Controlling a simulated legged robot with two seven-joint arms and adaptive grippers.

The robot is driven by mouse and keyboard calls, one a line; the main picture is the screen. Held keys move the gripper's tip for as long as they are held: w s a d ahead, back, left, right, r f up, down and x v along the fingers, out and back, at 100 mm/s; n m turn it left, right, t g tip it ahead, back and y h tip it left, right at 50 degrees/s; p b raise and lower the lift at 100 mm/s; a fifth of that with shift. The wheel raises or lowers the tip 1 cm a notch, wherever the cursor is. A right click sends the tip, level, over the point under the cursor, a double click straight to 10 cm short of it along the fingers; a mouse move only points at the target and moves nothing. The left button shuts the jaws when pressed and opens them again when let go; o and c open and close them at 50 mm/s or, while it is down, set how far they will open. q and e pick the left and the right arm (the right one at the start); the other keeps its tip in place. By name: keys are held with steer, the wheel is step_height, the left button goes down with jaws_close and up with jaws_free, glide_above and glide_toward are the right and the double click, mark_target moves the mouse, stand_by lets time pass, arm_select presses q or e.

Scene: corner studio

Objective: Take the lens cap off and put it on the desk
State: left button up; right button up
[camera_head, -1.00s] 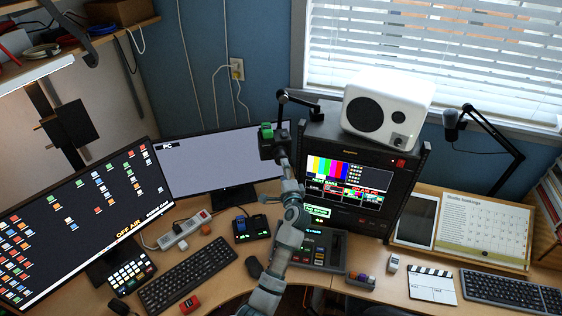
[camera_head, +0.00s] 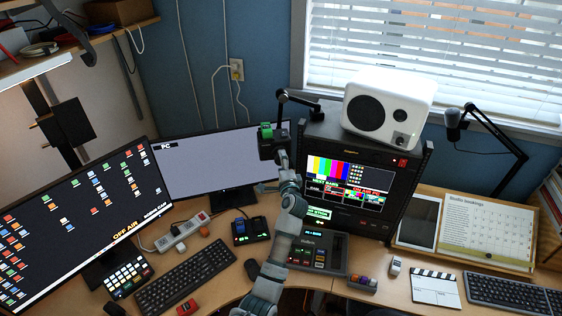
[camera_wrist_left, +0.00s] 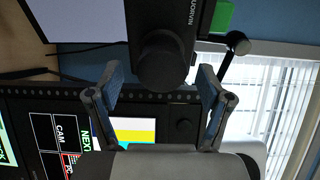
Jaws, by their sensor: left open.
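A dark camera (camera_head: 268,150) with a green block on top hangs on a boom arm in front of the rear monitor. In the left wrist view, its black body (camera_wrist_left: 163,15) is at the top, and the round black lens end with the cap (camera_wrist_left: 163,68) faces me. I cannot tell the cap's edge from the lens barrel. My left gripper (camera_wrist_left: 161,85) is open, with one finger on each side of the lens end and visible gaps to both. In the head view, my left gripper (camera_head: 282,160) is just below the camera, partly hidden. My right gripper is not in view.
The desk holds a keyboard (camera_head: 186,276), a small switch box (camera_head: 250,230), a control panel (camera_head: 318,252) and a clapperboard (camera_head: 435,288). A rack with a lit screen (camera_head: 345,180) stands right of the arm, a white speaker (camera_head: 388,110) on top. Bare desk shows around (camera_head: 395,292) the clapperboard's left.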

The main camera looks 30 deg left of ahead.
arm_select(q)
steer(key=shift+d+r, duration=0.1)
stand_by(0.5)
steer(key=shift+b, duration=0.4)
jaws_close()
steer(key=shift+s+d, duration=0.1)
steer(key=shift+p+v, duration=0.6)
steer(key=shift+v, duration=2.3)
